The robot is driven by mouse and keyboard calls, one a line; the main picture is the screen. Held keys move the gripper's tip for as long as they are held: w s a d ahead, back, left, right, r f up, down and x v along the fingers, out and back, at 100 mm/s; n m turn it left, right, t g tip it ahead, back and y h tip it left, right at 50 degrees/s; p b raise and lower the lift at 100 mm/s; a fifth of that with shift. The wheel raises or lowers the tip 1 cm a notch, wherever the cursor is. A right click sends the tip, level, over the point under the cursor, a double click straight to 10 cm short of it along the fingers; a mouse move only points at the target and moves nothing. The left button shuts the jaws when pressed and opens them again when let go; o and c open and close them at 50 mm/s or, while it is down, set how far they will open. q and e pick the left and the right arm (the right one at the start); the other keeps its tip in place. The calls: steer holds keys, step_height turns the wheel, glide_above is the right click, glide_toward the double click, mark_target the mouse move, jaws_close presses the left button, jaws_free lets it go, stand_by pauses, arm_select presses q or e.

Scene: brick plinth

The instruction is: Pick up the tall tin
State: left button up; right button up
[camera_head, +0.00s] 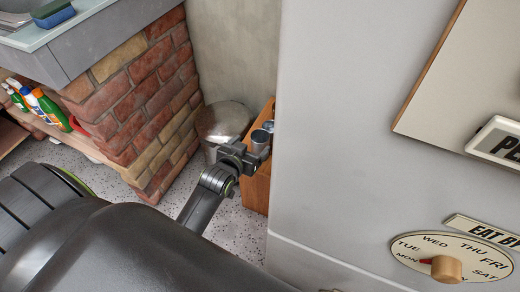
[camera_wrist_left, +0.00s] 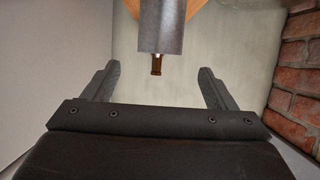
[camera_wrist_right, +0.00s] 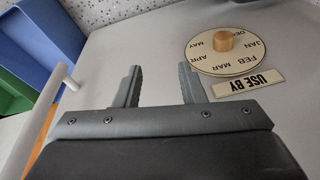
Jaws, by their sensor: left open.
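A grey metal tin (camera_head: 260,138) stands at the wooden box (camera_head: 257,185) beside the white wall. My left gripper (camera_head: 257,153) is right by this tin, and part of the tin is hidden behind it. In the left wrist view a grey cylinder, which looks like the tin (camera_wrist_left: 162,32), shows at the top centre, between the lines of the fingers and beyond their tips. The left gripper (camera_wrist_left: 158,78) is open with nothing between its fingers. My right gripper (camera_wrist_right: 160,84) is open and empty in the right wrist view, beside the white panel.
A brown bottle-like neck (camera_wrist_left: 157,66) shows past the tin. A round metal bin lid (camera_head: 222,121) is left of the box. A brick plinth (camera_head: 140,95) stands further left. A dial (camera_wrist_right: 228,52) is near the right gripper.

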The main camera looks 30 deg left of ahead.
mark_target(264, 133)
arm_select(q)
steer(key=b+x, duration=0.1)
steer(key=x, duration=0.4)
steer(key=b+x, duration=0.2)
steer(key=x, duration=0.2)
steer(key=shift+w+f, duration=0.1)
steer(key=shift+f, duration=0.1)
steer(key=shift+w, duration=0.15)
steer(key=c, duration=1.3)
arm_select(e)
steer(key=r, duration=0.1)
steer(key=a+r+t, duration=0.1)
steer(key=w+r, duration=0.1)
steer(key=shift+a+r+t+y, duration=0.15)
steer(key=shift+r+t+y, duration=0.15)
